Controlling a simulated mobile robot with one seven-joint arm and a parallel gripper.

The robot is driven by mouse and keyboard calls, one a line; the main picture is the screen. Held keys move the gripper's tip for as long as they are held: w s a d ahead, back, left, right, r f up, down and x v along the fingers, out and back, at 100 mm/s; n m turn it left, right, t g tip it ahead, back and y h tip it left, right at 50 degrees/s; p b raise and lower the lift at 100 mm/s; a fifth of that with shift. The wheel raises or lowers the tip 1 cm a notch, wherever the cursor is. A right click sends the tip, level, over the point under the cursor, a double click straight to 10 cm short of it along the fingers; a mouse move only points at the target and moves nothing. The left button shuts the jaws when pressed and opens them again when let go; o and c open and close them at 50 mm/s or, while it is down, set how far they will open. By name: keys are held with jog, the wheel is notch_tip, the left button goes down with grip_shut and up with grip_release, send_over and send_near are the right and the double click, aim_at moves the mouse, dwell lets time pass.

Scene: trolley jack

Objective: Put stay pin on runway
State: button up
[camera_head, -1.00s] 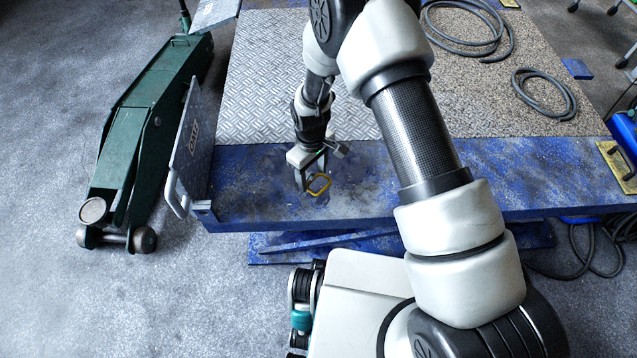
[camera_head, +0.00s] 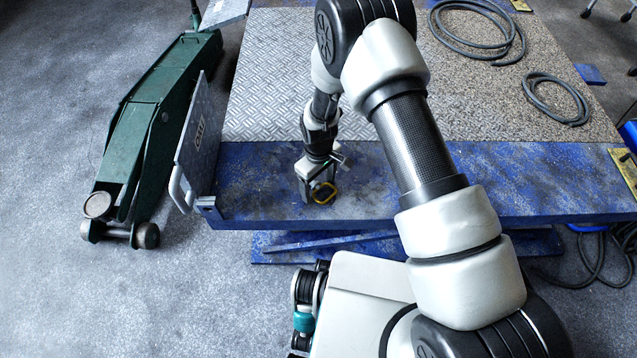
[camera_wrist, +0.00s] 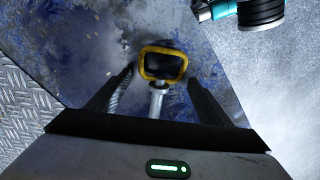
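The stay pin has a yellow loop handle (camera_wrist: 148,51) and a grey metal shaft (camera_wrist: 157,100). In the head view its handle (camera_head: 324,202) shows just to the right of my fingers, low over the front of the blue runway (camera_head: 420,180). My gripper (camera_wrist: 160,75) points down at the runway. Its two dark fingers stand apart, one on each side of the pin, with clear space beside the shaft. The handle lies close to both fingertips; I cannot tell if they touch. The shaft shows only in the wrist view.
A metal flap (camera_head: 199,132) rises at the runway's left end, beside a green trolley jack (camera_head: 150,120). Coiled hoses (camera_head: 480,55) lie on the back right of the platform. The runway's blue strip is bare to the right of my gripper.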

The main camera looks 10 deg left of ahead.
notch_tip(320, 180, up, 13)
jog(key=p, duration=0.3)
notch_tip(320, 180, up, 10)
jog(key=m+t, duration=0.1)
jog(key=m, duration=0.1)
send_over(319, 187)
jog(key=w+d, duration=0.3)
jog(key=d, duration=0.1)
jog(key=s+d+r+m+t, duration=0.15)
jog(key=d+r, duration=0.25)
jog(key=r, duration=0.4)
jog(key=s+d+r+m, duration=0.1)
jog(key=d+r+m, duration=0.1)
jog(key=d+r, duration=0.45)
jog(key=s+d+r+m+t, duration=0.1)
jog(key=s+d+r+m, duration=0.2)
jog(key=s+d+r, duration=0.2)
jog(key=s+d+r+m+t, duration=0.2)
jog(key=s+d+r, duration=0.4)
jog(key=s+r, duration=0.3)
jog(key=s+m, duration=0.1)
jog(key=s, duration=0.2)
jog(key=shift+d+r, duration=0.2)
jog(key=shift+r, duration=0.1)
jog(key=shift+c, duration=0.5)
